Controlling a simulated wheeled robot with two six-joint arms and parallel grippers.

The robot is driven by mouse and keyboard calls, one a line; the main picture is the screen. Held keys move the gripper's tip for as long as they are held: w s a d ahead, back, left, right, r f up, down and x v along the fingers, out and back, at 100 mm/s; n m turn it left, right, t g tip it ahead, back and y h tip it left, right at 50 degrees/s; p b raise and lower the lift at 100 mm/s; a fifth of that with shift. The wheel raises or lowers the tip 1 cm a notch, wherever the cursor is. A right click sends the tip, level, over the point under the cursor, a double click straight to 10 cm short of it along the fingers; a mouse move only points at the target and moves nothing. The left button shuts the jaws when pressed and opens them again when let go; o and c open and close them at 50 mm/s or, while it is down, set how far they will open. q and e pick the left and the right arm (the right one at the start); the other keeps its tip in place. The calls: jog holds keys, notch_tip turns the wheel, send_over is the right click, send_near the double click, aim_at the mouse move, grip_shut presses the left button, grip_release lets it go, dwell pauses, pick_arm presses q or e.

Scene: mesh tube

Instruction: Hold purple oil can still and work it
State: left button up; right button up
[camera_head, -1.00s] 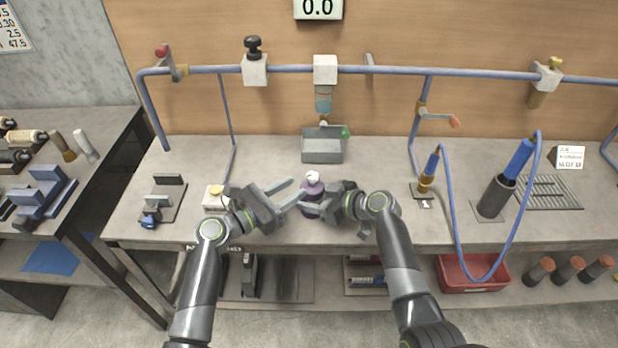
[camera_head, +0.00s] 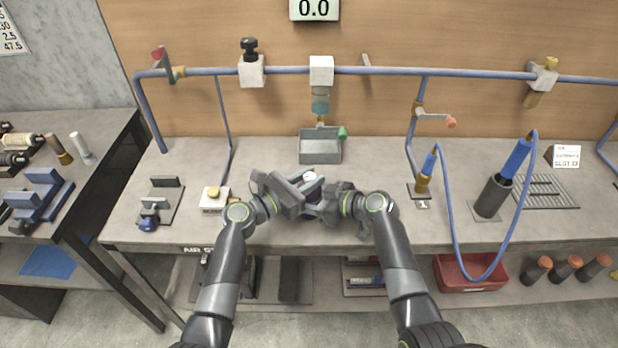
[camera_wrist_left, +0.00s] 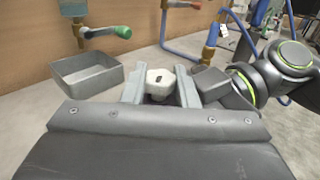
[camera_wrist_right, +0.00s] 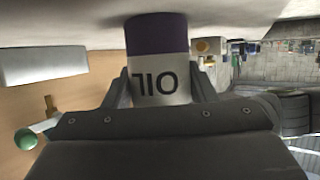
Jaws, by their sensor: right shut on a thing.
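The purple oil can (camera_wrist_right: 157,40) has a white label reading OIL, upside down in the right wrist view. Its white top (camera_head: 311,177) shows between the grippers in the head view. My right gripper (camera_wrist_right: 161,80) is shut on the can's body from the right. My left gripper (camera_head: 306,187) is at the upper part of the can from the left. In the left wrist view its two fingers stand apart on either side of the white top (camera_wrist_left: 160,82), so it looks open. The grippers hide most of the can in the head view.
A grey open tray (camera_head: 320,158) stands behind the can below a valve with a green handle (camera_head: 343,133). A small block with a yellow button (camera_head: 213,198) is left of it. A blue hose (camera_head: 452,220) hangs at the right over the bench edge.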

pick_arm(q)
jog(key=shift+n+t+y, duration=0.8)
jog(key=shift+t+y, duration=0.1)
jog(key=shift+c, duration=0.4)
jog(key=o, duration=0.7)
jog(key=shift+s+a, duration=0.1)
jog(key=v, duration=1.1)
jog(key=shift+s+a, duration=0.25)
jog(key=shift+s, duration=0.05)
